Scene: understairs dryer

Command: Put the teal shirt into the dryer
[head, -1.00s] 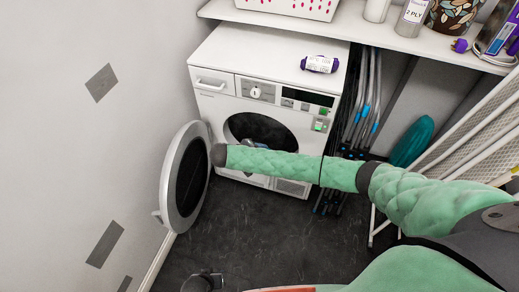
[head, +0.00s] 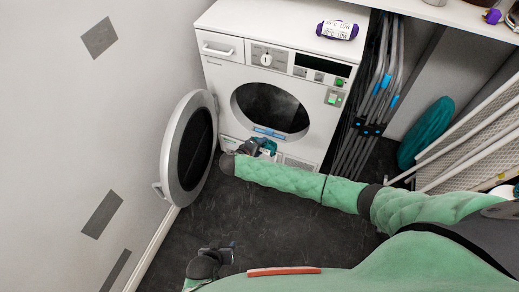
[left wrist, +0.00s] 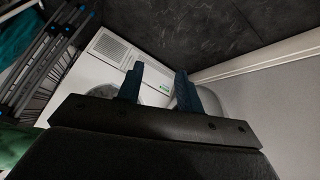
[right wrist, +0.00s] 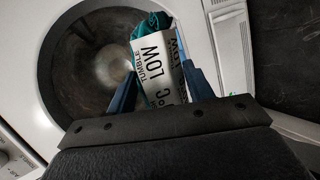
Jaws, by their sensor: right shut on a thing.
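The dryer (head: 222,75) stands against the wall with its round door (head: 190,150) swung open to the left. Its dark drum opening (head: 270,108) faces me. My right gripper (head: 252,147) is in front of the dryer, just below the opening in the picture. It is shut on the teal shirt (right wrist: 150,25), whose white care label (right wrist: 158,65) shows between the fingers in the right wrist view. Only a small teal part (head: 268,146) shows in the head view. My left gripper (head: 222,254) is low at the front; its fingers (left wrist: 160,85) are apart and empty.
A purple-and-white package (head: 337,30) lies on the dryer top. Folded grey racks (head: 370,110) with blue clips, a teal oval object (head: 425,133) and a white ironing-board-like frame (head: 470,135) stand at the right. The dark floor (head: 300,225) is clear before the dryer.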

